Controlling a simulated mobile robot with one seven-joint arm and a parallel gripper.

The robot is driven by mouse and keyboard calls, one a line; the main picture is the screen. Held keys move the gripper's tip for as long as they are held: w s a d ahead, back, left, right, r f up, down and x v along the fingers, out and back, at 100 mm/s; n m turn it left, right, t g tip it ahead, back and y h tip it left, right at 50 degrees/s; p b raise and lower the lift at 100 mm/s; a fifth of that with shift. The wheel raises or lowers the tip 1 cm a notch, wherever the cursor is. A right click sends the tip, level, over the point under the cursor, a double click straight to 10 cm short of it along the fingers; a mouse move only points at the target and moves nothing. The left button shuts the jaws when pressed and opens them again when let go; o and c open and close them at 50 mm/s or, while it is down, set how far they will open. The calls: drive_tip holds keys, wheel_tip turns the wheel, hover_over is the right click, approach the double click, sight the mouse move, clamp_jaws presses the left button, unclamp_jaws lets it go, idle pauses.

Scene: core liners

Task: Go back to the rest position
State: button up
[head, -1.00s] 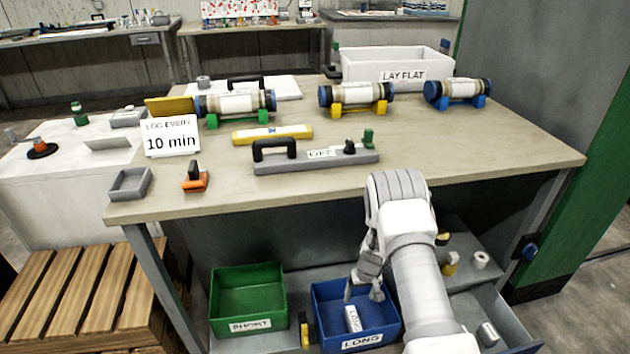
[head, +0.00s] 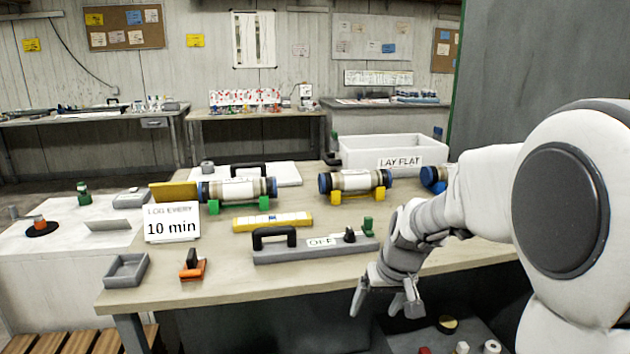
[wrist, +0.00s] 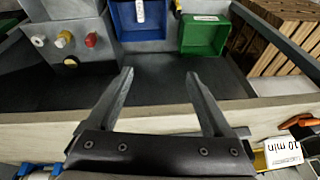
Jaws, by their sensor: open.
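My gripper (head: 386,304) is open and empty in the head view, in front of the table's front edge at the right. In the wrist view my gripper (wrist: 158,90) has its two fingers spread apart with nothing between them. Beyond them in the wrist view are the blue bin (wrist: 160,28) and the green bin (wrist: 204,38). A white piece (wrist: 140,10) lies in the blue bin. Both bins are out of the head view.
The table (head: 240,280) holds core liners on coloured cradles, a grey bar with a black handle (head: 315,249), a yellow level (head: 272,221) and the "10 min" card (head: 172,222). A white "LAY FLAT" bin (head: 385,152) stands at the back. My arm covers the table's right side.

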drive_tip(key=s+d+r+m+t+h, duration=0.1)
drive_tip(key=s+r, duration=0.4)
drive_tip(key=s, duration=0.7)
drive_tip(key=s+d+r+t, duration=0.1)
drive_tip(key=s+r, duration=0.4)
drive_tip(key=s, duration=0.6)
wheel_tip(320, 180, up, 20)
drive_tip(key=p, duration=2)
